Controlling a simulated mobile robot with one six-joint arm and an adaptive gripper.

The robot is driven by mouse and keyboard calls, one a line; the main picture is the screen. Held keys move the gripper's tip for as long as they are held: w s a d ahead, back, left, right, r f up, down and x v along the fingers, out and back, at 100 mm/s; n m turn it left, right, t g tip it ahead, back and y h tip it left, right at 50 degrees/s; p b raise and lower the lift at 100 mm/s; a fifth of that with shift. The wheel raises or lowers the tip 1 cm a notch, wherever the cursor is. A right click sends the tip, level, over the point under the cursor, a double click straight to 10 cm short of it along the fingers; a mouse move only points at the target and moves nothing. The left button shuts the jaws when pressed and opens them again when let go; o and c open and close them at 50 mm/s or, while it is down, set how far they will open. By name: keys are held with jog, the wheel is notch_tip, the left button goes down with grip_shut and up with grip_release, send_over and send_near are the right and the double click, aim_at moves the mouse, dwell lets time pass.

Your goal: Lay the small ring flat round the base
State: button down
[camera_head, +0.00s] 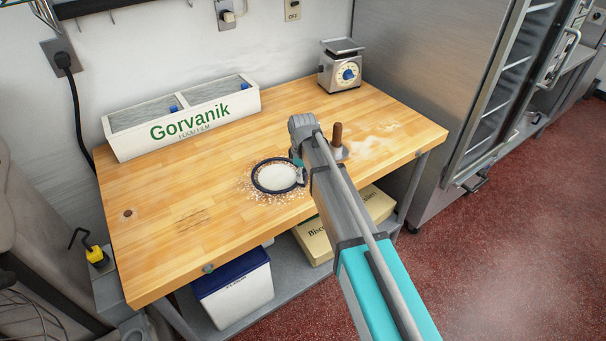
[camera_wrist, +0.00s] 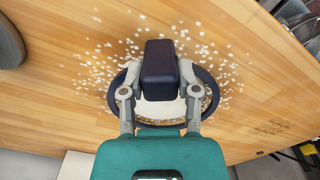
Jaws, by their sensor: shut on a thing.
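The dark ring (camera_head: 278,176) lies roughly level around a round white area (camera_head: 276,178) on the wooden table. In the wrist view the ring (camera_wrist: 207,112) shows behind my gripper's fingers. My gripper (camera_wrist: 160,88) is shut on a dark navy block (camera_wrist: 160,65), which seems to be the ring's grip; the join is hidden. In the head view my arm reaches in from the lower right to the ring's right side, and the fingers are mostly hidden. I cannot tell whether the ring touches the tabletop, or whether the white area is a solid base or flour.
White crumbs are scattered around the ring. A wooden-handled tool (camera_head: 338,140) stands just right of my arm, with flour (camera_head: 375,142) beyond it. A white Gorvanik box (camera_head: 120,146) and a scale (camera_head: 341,72) stand at the back.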

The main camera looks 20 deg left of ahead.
jog(key=shift+f+b, duration=0.6)
jog(key=shift+c, duration=1.3)
grip_release()
jog(key=shift+r, duration=0.2)
jog(key=shift+r+p, duration=3.85)
jog(key=shift+p, duration=0.25)
jog(key=s+d+m, duration=0.5)
jog(key=d, duration=0.7)
jog(key=s+d+m, duration=0.5)
jog(key=d, duration=0.8)
jog(key=s+d+m, duration=0.6)
jog(key=d, duration=0.6)
jog(key=shift+d, duration=0.25)
